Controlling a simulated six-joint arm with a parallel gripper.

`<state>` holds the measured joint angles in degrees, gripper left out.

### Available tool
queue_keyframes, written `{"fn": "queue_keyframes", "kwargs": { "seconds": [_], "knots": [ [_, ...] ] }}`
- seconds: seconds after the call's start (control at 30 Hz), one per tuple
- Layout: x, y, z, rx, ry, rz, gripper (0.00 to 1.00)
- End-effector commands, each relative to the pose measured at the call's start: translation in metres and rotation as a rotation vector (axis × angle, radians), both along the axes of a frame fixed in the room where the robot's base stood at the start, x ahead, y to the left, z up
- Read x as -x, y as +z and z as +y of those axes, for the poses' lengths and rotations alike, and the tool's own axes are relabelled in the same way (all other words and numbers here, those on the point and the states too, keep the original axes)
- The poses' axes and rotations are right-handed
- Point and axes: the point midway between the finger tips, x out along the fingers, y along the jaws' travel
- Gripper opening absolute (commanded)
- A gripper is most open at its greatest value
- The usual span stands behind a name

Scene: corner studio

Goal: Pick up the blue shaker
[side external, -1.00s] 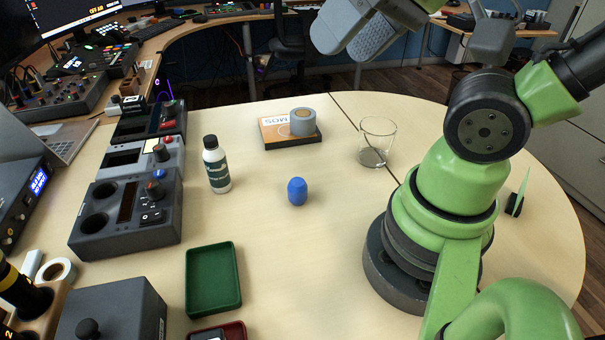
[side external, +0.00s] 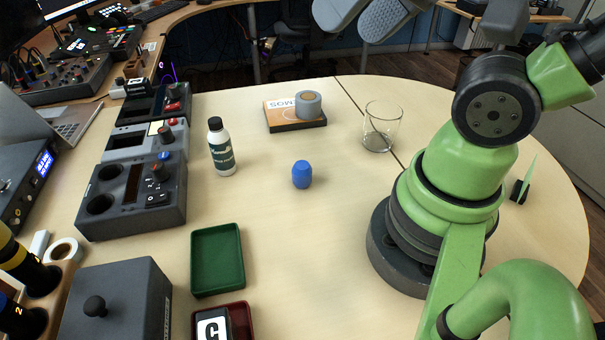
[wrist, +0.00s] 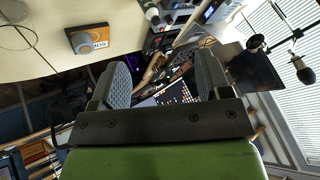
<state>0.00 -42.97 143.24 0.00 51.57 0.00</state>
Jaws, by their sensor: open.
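The blue shaker (side external: 302,175) is a small, barrel-shaped piece standing upright near the middle of the light wooden table in the side view. My gripper (side external: 362,15) is at the top edge of that view, well above the table and beyond the shaker, with part of it cut off by the frame. In the wrist view, my gripper (wrist: 163,82) shows two grey ribbed pads apart with nothing between them. I cannot make out the shaker in the wrist view.
A white bottle (side external: 222,150) stands left of the shaker. A glass (side external: 381,128) stands to the right. Behind lies an orange-and-black box (side external: 285,123) bearing a grey roll (side external: 308,104). A green tray (side external: 217,260) lies in front. Bare table surrounds the shaker.

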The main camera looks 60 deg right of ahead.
Motion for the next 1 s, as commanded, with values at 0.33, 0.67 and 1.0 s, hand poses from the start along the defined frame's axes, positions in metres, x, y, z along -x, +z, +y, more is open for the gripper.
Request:
{"fn": "queue_keyframes", "kwargs": {
  "seconds": [0.33, 0.67, 1.0],
  "knots": [
    [-0.012, -0.007, -0.004, 0.026, -0.001, 0.049, 0.71],
    [-0.072, -0.077, -0.030, 0.158, 0.039, 0.317, 0.71],
    [-0.094, -0.178, -0.051, 0.231, 0.146, 0.558, 0.71]
  ]
}}
